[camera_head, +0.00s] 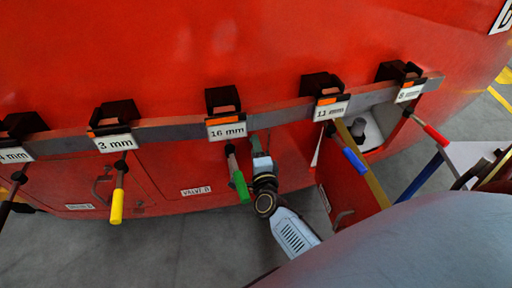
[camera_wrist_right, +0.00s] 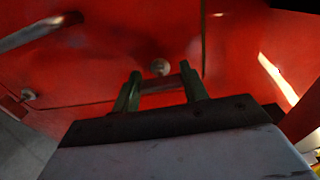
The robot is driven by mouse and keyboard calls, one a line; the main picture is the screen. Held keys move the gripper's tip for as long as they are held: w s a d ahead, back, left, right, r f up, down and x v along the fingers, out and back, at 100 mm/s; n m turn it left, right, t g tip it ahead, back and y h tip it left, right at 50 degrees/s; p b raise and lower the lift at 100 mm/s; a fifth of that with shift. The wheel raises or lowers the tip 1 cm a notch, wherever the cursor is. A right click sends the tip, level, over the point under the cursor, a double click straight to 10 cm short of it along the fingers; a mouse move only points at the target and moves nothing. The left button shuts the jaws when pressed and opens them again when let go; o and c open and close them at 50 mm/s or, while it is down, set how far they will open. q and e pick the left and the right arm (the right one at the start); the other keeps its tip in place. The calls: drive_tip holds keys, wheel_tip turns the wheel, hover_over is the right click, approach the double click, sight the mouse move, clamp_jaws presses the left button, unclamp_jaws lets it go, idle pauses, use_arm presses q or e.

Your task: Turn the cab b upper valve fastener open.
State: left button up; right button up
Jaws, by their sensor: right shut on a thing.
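My right gripper (camera_head: 259,143) is at the red wall just below the tool rail, right of the green-handled tool. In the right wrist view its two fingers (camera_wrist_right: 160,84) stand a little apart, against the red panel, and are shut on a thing. A small round pale fastener (camera_wrist_right: 160,67) shows between the fingertips, near a dark panel seam. The exact contact is too dark to make out. In the head view the fastener is hidden by my gripper and wrist. My left gripper is not in view.
A grey rail (camera_head: 275,113) holds several labelled tools, including a green-handled one (camera_head: 240,186) close to my gripper and a blue-handled one (camera_head: 354,161). An open red hatch door (camera_head: 345,200) stands right of my arm. A "VALVE B" label (camera_head: 196,191) lies to the left.

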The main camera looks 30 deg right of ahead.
idle(0.4)
drive_tip(key=o, duration=1)
drive_tip(key=b+v, duration=0.1)
drive_tip(key=v, duration=1.2)
drive_tip(key=shift+s+a, duration=0.1)
drive_tip(key=shift+s, duration=0.1)
